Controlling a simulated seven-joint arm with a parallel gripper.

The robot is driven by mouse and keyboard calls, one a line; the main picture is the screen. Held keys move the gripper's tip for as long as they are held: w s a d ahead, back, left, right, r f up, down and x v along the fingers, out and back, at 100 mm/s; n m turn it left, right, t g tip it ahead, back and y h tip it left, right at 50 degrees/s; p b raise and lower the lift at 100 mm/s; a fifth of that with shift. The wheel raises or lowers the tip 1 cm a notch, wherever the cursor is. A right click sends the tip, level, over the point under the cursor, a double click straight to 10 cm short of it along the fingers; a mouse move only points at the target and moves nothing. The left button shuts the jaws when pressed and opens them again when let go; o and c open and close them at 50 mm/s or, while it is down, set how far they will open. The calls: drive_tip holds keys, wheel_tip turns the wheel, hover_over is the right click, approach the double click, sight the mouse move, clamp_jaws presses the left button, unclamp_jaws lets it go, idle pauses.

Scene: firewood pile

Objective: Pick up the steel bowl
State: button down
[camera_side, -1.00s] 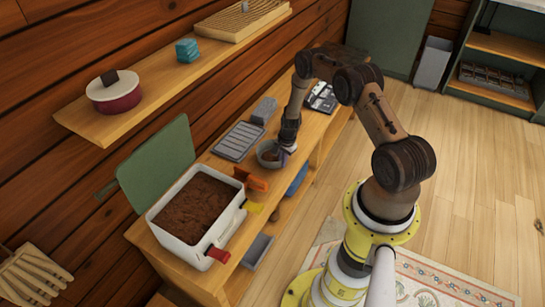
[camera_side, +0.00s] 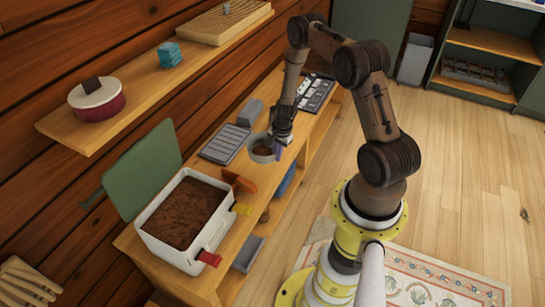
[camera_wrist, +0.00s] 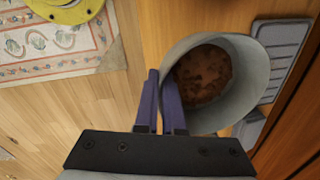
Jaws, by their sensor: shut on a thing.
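The steel bowl (camera_side: 262,149) is a grey round bowl with brown contents, seen near the front edge of the wooden bench in the side view. In the wrist view the bowl (camera_wrist: 252,72) fills the upper right, with brown matter (camera_wrist: 203,75) inside. My gripper (camera_side: 278,148) is at the bowl's right side, pointing down. In the wrist view my gripper (camera_wrist: 163,100) has its purple fingers close together at the bowl's left rim, shut on its wall. The bowl appears raised a little above the bench. Its underside is hidden.
A grey ridged tray (camera_side: 224,143) lies behind the bowl. An orange piece (camera_side: 238,181) and a white box of brown soil (camera_side: 188,215) with a green lid (camera_side: 143,177) stand nearer the camera. A wall shelf (camera_side: 150,92) runs above. The floor at right is open.

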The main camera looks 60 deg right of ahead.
drive_tip(key=s+a+r, duration=0.3)
drive_tip(key=s+a, duration=0.2)
drive_tip(key=s, duration=0.2)
drive_tip(key=w+a+r+n+g+y, duration=0.1)
drive_tip(key=w+a+r+n, duration=0.6)
drive_tip(key=w+n, duration=0.4)
drive_tip(key=w+a+r+n+g+y, duration=0.1)
drive_tip(key=w+a+r+n, duration=0.65)
drive_tip(key=w+n, duration=0.3)
drive_tip(key=a+r+n+t+h, duration=0.1)
drive_tip(key=a+r+t+h, duration=0.2)
drive_tip(key=a+h, duration=1.2)
drive_tip(key=shift+a+r+h, duration=0.25)
drive_tip(key=shift+r+h, duration=0.35)
drive_tip(key=shift+h, duration=0.2)
drive_tip(key=shift+n, duration=0.25)
idle(1.6)
